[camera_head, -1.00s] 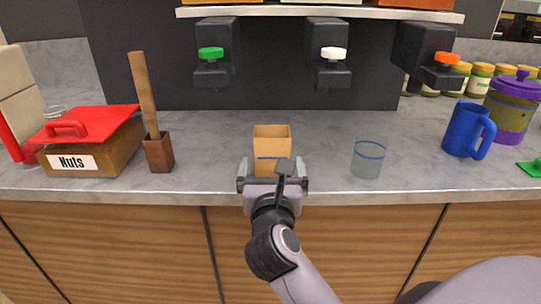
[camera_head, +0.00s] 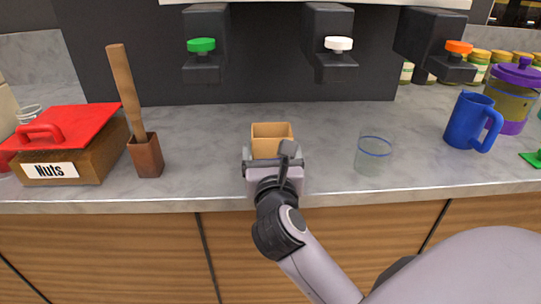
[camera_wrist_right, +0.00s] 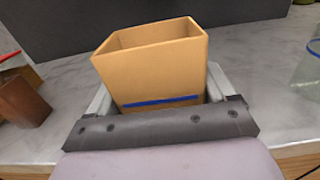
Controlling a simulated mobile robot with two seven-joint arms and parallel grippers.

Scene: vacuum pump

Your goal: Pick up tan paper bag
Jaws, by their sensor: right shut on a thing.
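The tan paper bag (camera_head: 271,138) is an open-topped box shape at the middle front of the counter. In the right wrist view the bag (camera_wrist_right: 155,70) shows a blue stripe low on its near side and looks slightly tilted. My right gripper (camera_head: 272,160) is shut on the bag, with a finger on each side of it; the fingers also show in the right wrist view (camera_wrist_right: 160,104). The bag's bottom is hidden behind the gripper, so I cannot tell whether it touches the counter. My left gripper is not in view.
A clear glass (camera_head: 374,155) stands to the right of the bag. A brown block with a wooden handle (camera_head: 146,155) and a red-lidded Nuts box (camera_head: 70,150) stand left. A blue mug (camera_head: 468,120) is farther right. Dispensers (camera_head: 328,45) overhang behind.

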